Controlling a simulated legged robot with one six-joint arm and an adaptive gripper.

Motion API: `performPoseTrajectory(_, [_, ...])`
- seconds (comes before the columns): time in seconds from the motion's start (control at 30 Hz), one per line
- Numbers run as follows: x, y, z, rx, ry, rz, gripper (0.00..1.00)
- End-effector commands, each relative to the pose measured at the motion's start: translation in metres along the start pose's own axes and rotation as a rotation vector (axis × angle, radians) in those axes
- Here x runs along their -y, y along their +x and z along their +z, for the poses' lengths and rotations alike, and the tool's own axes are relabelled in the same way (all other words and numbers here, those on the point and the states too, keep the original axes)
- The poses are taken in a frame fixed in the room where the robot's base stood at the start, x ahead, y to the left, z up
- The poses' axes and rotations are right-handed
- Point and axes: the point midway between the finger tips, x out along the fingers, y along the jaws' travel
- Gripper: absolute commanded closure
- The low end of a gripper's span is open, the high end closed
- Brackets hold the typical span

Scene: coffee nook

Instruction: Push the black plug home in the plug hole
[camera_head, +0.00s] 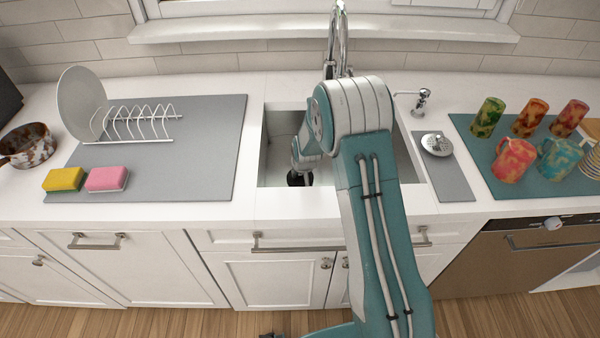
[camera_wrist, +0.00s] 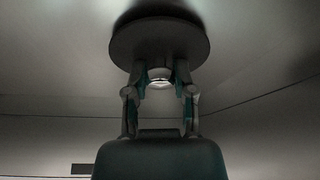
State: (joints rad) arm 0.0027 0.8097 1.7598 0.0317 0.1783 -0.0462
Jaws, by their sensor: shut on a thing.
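The black plug (camera_wrist: 160,42) is a dark round disc in the wrist view, with a small pale knob toward me. My gripper (camera_wrist: 160,78) is shut on this knob, one finger on each side. In the head view my gripper (camera_head: 299,168) reaches down into the sink (camera_head: 266,150), with the dark plug (camera_head: 296,180) at its tip, low in the basin. A dark patch shows behind the disc's far edge in the wrist view; I cannot tell whether it is shadow or the plug hole. The plug hole is not clearly seen, and the plug's seating cannot be told.
The sink walls stand close around my gripper. A tap (camera_head: 340,40) rises behind the sink. A metal strainer (camera_head: 436,145) lies on a grey mat at right, near several mugs (camera_head: 514,160). A dish rack (camera_head: 135,122) and sponges (camera_head: 107,179) are at left.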

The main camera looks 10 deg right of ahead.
Motion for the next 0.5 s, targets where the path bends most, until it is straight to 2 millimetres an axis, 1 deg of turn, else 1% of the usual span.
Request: performPoseTrajectory(0.5, [0.0, 0.0045, 0.0019, 0.0, 0.0, 0.0, 1.0])
